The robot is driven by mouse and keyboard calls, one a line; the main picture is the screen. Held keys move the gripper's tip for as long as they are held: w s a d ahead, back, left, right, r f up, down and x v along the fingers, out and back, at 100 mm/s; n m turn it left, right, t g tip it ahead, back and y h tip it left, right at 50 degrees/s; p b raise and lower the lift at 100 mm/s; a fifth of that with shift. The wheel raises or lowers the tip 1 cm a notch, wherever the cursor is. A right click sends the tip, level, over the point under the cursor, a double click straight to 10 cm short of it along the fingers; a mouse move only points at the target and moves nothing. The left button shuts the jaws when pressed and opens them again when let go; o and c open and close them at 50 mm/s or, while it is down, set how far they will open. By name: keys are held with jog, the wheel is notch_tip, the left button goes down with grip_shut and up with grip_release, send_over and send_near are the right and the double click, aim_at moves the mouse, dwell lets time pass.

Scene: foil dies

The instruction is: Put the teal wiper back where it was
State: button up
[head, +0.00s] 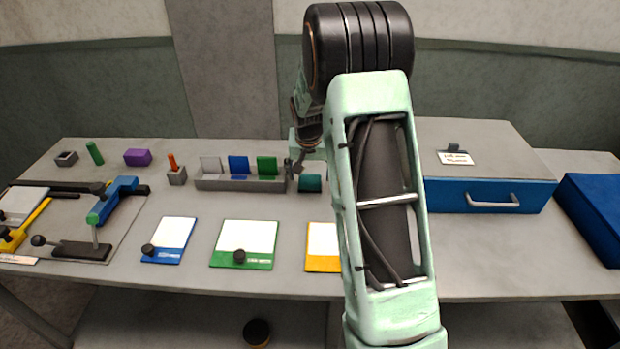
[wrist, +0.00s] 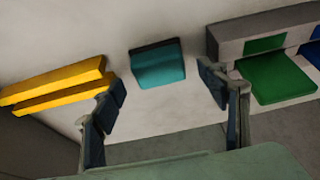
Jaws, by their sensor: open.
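The teal wiper (head: 310,183) sits on the table just right of the grey rack (head: 240,184), apart from it. In the wrist view the teal wiper (wrist: 158,66) has a dark strip along its far edge and lies ahead of my fingers, roughly centred between them. My gripper (wrist: 162,90) is open and empty, with a finger to either side of the wiper's line. In the head view my gripper (head: 300,165) is partly hidden near the wiper. The rack holds a grey, a blue (head: 238,165) and a green wiper (head: 267,166).
A yellow two-layered thing (wrist: 60,85) lies left of the teal wiper in the wrist view; my arm hides that area in the head view. White cards with blue, green (head: 243,259) and yellow edges lie in front. A blue drawer box (head: 480,196) stands right.

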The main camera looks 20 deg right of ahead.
jog(key=v, duration=0.9)
jog(key=shift+s+r, duration=0.1)
